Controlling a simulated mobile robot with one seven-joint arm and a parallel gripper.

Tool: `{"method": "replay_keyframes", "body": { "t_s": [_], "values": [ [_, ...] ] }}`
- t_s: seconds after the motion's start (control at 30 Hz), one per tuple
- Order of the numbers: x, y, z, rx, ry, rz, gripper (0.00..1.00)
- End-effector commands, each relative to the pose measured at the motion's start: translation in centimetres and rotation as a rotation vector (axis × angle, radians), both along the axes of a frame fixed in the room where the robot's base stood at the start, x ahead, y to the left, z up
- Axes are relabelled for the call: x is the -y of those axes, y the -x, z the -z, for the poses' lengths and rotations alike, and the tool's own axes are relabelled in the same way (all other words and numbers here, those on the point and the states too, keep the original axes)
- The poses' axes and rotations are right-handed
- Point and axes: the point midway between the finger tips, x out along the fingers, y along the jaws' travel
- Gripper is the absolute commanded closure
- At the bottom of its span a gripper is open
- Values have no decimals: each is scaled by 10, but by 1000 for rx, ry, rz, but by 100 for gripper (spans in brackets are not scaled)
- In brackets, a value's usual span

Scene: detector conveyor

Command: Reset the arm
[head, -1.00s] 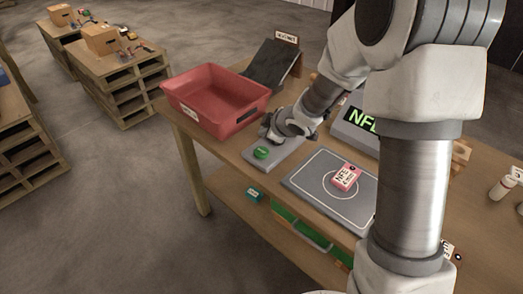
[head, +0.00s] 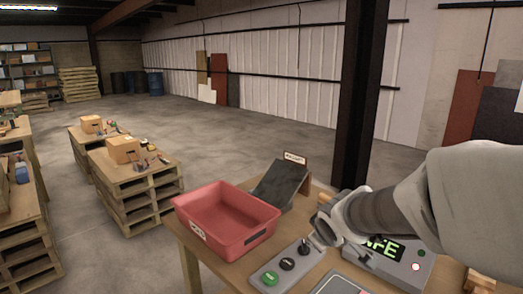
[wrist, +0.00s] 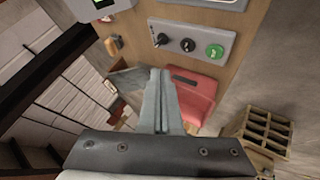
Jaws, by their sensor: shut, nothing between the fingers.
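My gripper (head: 320,241) is shut and empty, above the worktable near a grey control panel (head: 279,277). In the wrist view the closed fingers (wrist: 160,72) point up the picture, with nothing between them. The panel carries a green button (head: 270,278) and two dark knobs; the button also shows in the wrist view (wrist: 214,51). My arm reaches in from the right in the head view. It partly covers a grey display box (head: 405,265) with green lit letters, of which "AFE" can be read.
A red tray (head: 226,245) stands at the table's left, with a dark sloped plate (head: 283,186) behind it. A dark steel post (head: 358,100) rises beyond the table. Pallet stacks with boxes (head: 123,150) stand further left. The floor between is clear.

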Motion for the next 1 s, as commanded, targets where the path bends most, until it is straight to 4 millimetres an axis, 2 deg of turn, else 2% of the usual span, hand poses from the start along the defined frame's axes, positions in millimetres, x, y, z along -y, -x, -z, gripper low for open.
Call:
{"method": "replay_keyframes", "body": {
  "t_s": [0.03,0.1,0.3,0.6,0.7,0.8,1.0],
  "values": [
    [6,14,-11,0,-16,48,100],
    [14,34,-21,-14,-45,115,100],
    [25,95,-41,-61,-148,286,100],
    [17,186,-51,-156,-343,466,100],
    [11,208,-50,-186,-393,495,100],
    [7,221,-50,-207,-427,511,100],
    [4,230,-48,-223,-448,521,100]
  ]
}}
